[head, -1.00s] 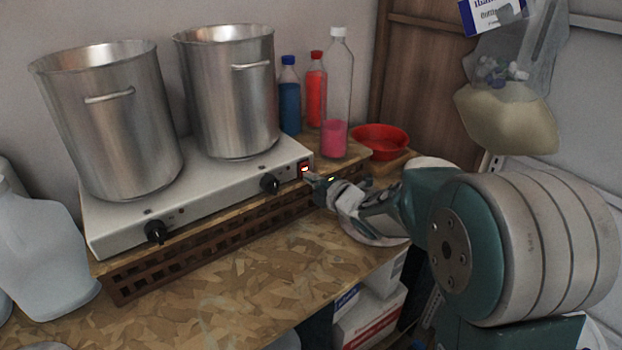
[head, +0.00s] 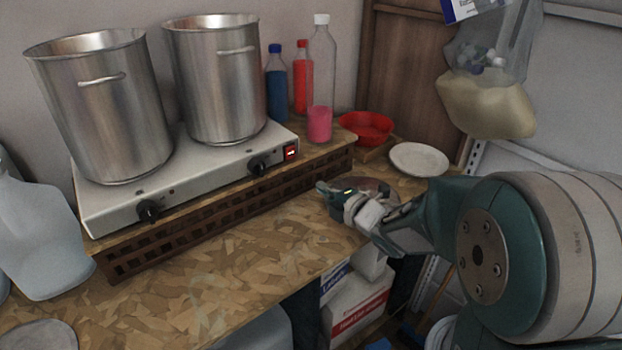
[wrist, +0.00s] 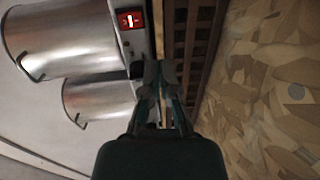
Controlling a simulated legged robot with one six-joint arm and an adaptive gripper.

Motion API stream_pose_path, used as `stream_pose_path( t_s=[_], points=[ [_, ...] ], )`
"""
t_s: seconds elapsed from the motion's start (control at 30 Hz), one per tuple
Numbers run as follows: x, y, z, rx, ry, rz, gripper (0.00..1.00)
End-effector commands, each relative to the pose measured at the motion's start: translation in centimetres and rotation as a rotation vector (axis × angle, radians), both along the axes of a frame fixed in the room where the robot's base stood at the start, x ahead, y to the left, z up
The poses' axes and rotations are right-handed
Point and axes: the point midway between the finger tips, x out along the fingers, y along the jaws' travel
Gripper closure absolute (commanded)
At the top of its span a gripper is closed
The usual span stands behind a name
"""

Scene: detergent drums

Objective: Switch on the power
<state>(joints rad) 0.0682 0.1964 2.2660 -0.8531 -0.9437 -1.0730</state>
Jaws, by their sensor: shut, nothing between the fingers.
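The red power switch (head: 291,153) sits at the right end of the front face of the white double hot plate (head: 205,178). It shows a bright white mark, and it also shows at the top of the wrist view (wrist: 130,20). My gripper (head: 322,187) is shut and empty, in front of and to the right of the switch, apart from it. In the wrist view the closed fingertips (wrist: 160,66) point toward the hot plate's front edge, below the switch in the picture. Two black knobs (head: 148,210) (head: 259,166) are on the same front face.
Two steel pots (head: 103,115) (head: 215,85) stand on the hot plate, which rests on a slatted wooden stand (head: 200,222). Bottles (head: 277,90) and a red bowl (head: 366,127) stand behind. A white plate (head: 419,159) lies right of my gripper. The front tabletop (head: 240,262) is mostly clear.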

Motion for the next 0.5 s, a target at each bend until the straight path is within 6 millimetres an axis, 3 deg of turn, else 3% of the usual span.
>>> stream_pose_path(
  t_s=[0.2, 0.5],
  points=[
    [-2.0, -1.4, -0.3, 0.000, 0.000, -0.002, 1.00],
    [-2.3, -1.4, -0.4, -0.001, 0.000, 0.000, 1.00]
  ],
)
